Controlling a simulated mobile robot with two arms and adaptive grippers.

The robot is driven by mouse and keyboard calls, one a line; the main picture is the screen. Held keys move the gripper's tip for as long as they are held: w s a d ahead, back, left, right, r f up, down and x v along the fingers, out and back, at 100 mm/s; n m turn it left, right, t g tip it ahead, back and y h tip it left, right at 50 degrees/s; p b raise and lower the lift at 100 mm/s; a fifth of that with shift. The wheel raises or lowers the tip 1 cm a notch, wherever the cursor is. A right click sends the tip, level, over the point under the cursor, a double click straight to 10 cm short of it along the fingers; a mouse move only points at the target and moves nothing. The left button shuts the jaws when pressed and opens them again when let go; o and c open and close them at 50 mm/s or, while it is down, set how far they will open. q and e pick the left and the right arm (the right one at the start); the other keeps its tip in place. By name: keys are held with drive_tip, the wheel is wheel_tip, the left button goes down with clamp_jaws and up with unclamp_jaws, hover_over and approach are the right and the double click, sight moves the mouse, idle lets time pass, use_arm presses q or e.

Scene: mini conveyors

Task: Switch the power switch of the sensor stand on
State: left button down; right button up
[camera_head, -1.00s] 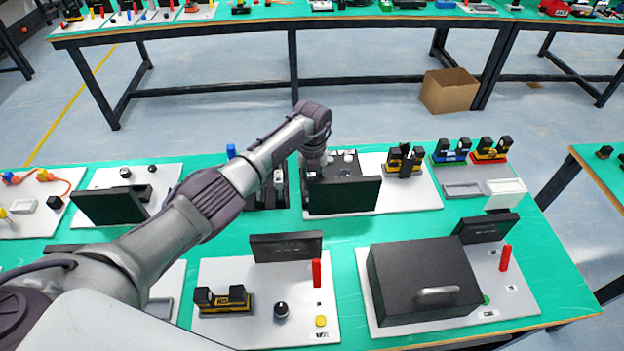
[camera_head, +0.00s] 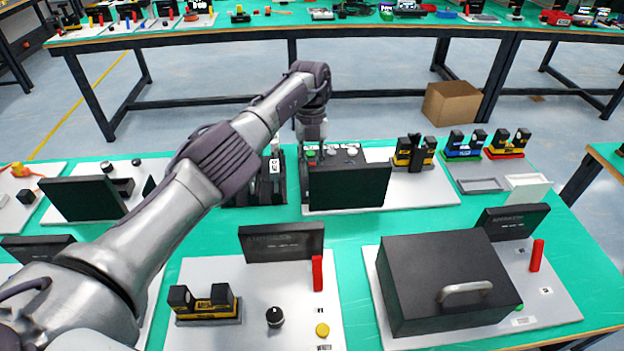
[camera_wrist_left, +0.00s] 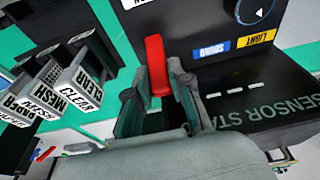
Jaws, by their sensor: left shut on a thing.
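The sensor stand is a black unit with a dark upright panel (camera_head: 350,188) on a white board in the head view. The left wrist view shows its black face (camera_wrist_left: 265,100), printed "SENSOR STA…" and cut off at the edge. A red switch lever (camera_wrist_left: 156,62) stands up between the fingers of my left gripper (camera_wrist_left: 158,105), which is shut on it. In the head view my left gripper (camera_head: 311,140) points down at the stand's left end, behind the panel. The lever's base and the fingertips are hidden there. My right gripper is not in view.
A dial (camera_wrist_left: 255,12) and blue and yellow labels sit on the stand beside the lever. Labelled bins (camera_wrist_left: 72,90) stand close on the left. A yellow-black device (camera_head: 414,152) is right of the panel. A large black box (camera_head: 440,270) is at the front right.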

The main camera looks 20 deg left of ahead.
sight(312, 163)
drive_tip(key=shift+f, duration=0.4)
use_arm(q)
drive_tip(key=c, duration=1)
unclamp_jaws()
drive_tip(key=shift+c, duration=0.2)
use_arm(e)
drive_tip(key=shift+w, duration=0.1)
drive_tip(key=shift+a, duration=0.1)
use_arm(q)
drive_tip(key=shift+r, duration=0.1)
drive_tip(key=v, duration=0.3)
drive_tip(key=s+v, duration=0.1)
drive_tip(key=v, duration=0.2)
drive_tip(key=s+v, duration=0.1)
drive_tip(key=v, duration=0.2)
drive_tip(key=shift+w+d+r, duration=0.1)
drive_tip(key=shift+d+r, duration=0.3)
drive_tip(key=shift+r, duration=0.1)
